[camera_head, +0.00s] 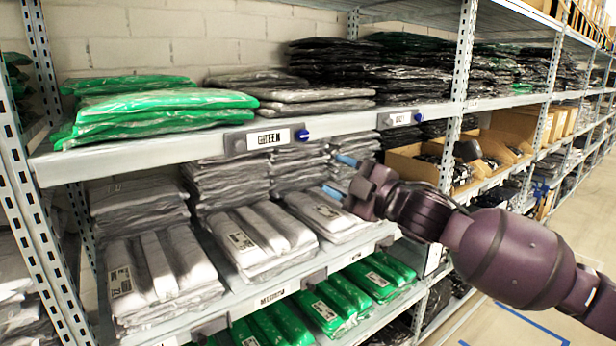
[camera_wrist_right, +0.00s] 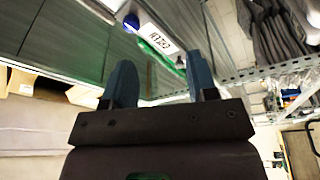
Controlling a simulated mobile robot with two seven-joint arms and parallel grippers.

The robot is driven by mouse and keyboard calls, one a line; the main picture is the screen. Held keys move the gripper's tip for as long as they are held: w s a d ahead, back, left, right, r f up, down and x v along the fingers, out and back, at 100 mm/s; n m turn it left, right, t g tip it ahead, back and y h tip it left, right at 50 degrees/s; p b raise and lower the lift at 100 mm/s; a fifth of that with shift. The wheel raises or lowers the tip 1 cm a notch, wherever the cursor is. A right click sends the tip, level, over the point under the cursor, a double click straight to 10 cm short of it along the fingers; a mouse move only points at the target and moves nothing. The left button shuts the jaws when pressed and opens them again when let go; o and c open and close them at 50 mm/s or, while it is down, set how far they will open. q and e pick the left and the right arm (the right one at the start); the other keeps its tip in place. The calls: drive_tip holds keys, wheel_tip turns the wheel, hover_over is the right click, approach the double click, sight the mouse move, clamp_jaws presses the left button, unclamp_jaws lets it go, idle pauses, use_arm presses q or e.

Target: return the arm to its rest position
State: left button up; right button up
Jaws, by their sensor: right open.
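My right arm (camera_head: 510,255) comes in from the right, and my right gripper (camera_head: 340,176) points left at the shelving. Its two blue fingers are apart with nothing between them. In the head view it is in front of grey packs on the middle shelf, below the upper shelf's front edge. In the right wrist view the gripper (camera_wrist_right: 160,75) also shows spread, empty fingers, with a shelf label (camera_wrist_right: 160,42) beyond them. My left gripper is in neither view.
The upper shelf (camera_head: 200,150) holds green packs (camera_head: 150,105) and grey packs (camera_head: 290,95). Grey packs (camera_head: 160,275) fill the middle shelf, green packs (camera_head: 330,305) the lower one. Cardboard boxes (camera_head: 425,165) stand behind my forearm. Open floor (camera_head: 585,225) lies at the right.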

drive_tip(key=s+d+f+m+t+h, duration=0.1)
drive_tip(key=s+d+f+m+h, duration=0.3)
drive_tip(key=f, duration=0.6)
drive_tip(key=s+d+f+m+t+h, duration=0.1)
drive_tip(key=s+d+f+m+h, duration=0.2)
drive_tip(key=d+f+m, duration=0.45)
drive_tip(key=s+d+f+m+t+h, duration=0.1)
drive_tip(key=s+d+f+m+h, duration=0.2)
drive_tip(key=f, duration=0.8)
drive_tip(key=s+d+f+m+g+h, duration=0.2)
drive_tip(key=s+d+f+m, duration=0.1)
drive_tip(key=s+f, duration=0.6)
drive_tip(key=s+d+f+m+g+h, duration=0.2)
drive_tip(key=s+d+f+m+h, duration=0.1)
drive_tip(key=s+f, duration=0.7)
drive_tip(key=s+d+m, duration=0.1)
drive_tip(key=s, duration=0.2)
drive_tip(key=shift+s+d+f, duration=0.15)
drive_tip(key=shift+s+f, duration=0.05)
drive_tip(key=shift+f, duration=0.1)
